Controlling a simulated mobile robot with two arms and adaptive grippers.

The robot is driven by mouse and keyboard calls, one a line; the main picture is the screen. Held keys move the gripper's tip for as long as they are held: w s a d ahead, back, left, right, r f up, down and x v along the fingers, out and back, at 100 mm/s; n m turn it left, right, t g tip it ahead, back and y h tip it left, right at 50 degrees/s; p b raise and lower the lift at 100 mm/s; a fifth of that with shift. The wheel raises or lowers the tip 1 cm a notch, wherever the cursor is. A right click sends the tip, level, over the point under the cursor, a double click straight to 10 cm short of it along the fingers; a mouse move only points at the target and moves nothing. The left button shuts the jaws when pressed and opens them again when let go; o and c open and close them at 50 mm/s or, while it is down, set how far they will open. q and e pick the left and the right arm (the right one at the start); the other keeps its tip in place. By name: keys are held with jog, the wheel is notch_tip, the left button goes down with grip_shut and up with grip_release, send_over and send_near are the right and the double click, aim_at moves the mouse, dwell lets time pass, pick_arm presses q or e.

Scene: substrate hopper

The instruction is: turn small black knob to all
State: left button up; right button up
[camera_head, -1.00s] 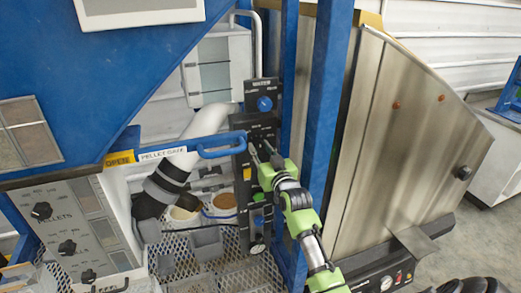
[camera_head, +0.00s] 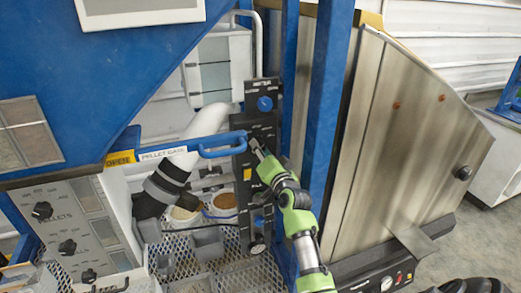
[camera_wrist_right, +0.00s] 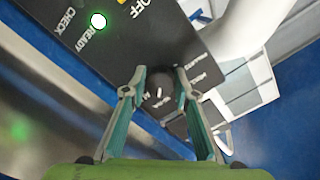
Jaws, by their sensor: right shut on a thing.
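The small black knob (camera_wrist_right: 159,88) sits on a black control panel (camera_wrist_right: 120,30), with white lettering around it that is too blurred to read fully. It has a pale pointer mark. My right gripper (camera_wrist_right: 162,82) has its two fingers on either side of the knob and is shut on it. In the head view my right gripper (camera_head: 256,147) reaches the middle of the tall black panel (camera_head: 262,124), and its fingers hide the knob there. My left gripper is not in view.
A blue knob (camera_head: 264,103) is higher on the panel. A blue pellet gate handle (camera_head: 221,145) lies just left of my right gripper. A blue post (camera_head: 325,110) stands close to the right. A green light (camera_wrist_right: 98,21) glows beside READY in the wrist view.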

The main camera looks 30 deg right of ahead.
jog(key=shift+m, duration=3.6)
jog(key=o, duration=1.1)
jog(key=v, duration=1.2)
jog(key=shift+s, duration=0.1)
